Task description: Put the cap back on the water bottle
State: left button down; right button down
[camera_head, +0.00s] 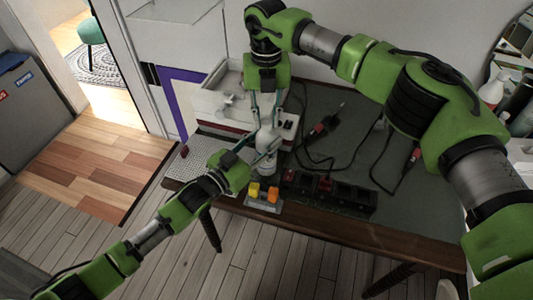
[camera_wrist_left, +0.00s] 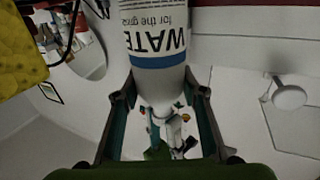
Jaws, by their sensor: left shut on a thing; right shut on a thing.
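The white water bottle (camera_head: 267,140) stands upright near the table's front edge. It also shows upside down in the left wrist view (camera_wrist_left: 158,40), with its label and a blue band. My left gripper (camera_head: 264,153) is shut on the bottle; its fingers (camera_wrist_left: 160,115) show on both sides of the bottle's narrowing upper part. My right gripper (camera_head: 266,108) points down from above and is shut at the bottle's top, apparently on the cap. The cap is too small and covered to make out, so I cannot tell whether it touches the neck.
Yellow (camera_head: 253,190) and orange (camera_head: 273,195) pieces sit in front of the bottle. A dark row of boxes (camera_head: 335,193) lies to the right, with a cabled tool (camera_head: 322,127) behind. A white machine (camera_head: 228,95) stands behind left. Dark tabletop (camera_head: 350,150) is partly free.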

jog(key=m, duration=0.5)
jog(key=shift+m, duration=0.3)
jog(key=m, duration=0.3)
jog(key=c, duration=1.8)
grip_release()
jog(key=shift+o, duration=0.2)
jog(key=shift+r, duration=2.25)
